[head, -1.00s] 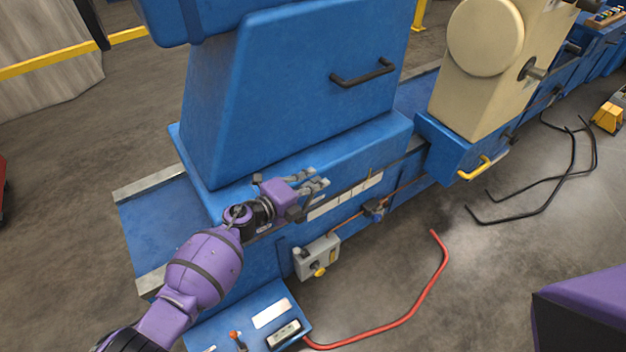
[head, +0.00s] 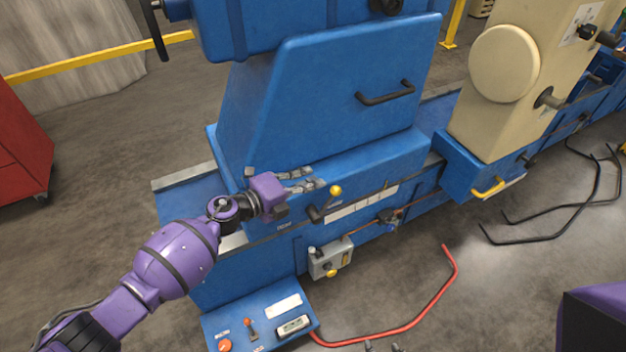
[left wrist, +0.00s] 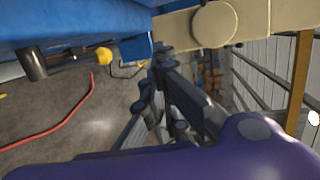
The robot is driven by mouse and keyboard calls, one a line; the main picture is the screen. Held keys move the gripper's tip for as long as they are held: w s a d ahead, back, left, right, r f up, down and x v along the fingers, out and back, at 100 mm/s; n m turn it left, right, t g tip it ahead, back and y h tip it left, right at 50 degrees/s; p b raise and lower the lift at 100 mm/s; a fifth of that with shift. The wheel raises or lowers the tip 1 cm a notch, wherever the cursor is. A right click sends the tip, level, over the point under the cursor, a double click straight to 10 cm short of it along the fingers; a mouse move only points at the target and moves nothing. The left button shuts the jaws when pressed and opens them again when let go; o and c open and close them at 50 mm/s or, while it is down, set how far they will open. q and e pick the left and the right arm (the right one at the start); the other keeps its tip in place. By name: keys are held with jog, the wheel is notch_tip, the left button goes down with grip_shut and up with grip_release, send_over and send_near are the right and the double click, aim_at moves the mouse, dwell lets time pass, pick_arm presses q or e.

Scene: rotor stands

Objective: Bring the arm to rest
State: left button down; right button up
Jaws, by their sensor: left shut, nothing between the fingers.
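My left arm, purple with black bands, comes in from the lower left in the head view. Its left gripper (head: 312,179) is shut and empty, just in front of the blue stand's lower housing (head: 370,160). A lever with a yellow knob (head: 336,190) stands just right of the fingertips, apart from them as far as I can tell. In the left wrist view the grey fingers of the gripper (left wrist: 163,70) come together with nothing between them, and the yellow knob (left wrist: 104,56) is to their left. My right gripper is not in view.
A cream rotor stand (head: 500,90) is farther right on the blue bed. A control panel (head: 262,318) and a grey switch box (head: 331,259) are at the front. A red hose (head: 425,305) and black cables (head: 545,220) lie on the floor. A red cabinet (head: 22,155) is at far left.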

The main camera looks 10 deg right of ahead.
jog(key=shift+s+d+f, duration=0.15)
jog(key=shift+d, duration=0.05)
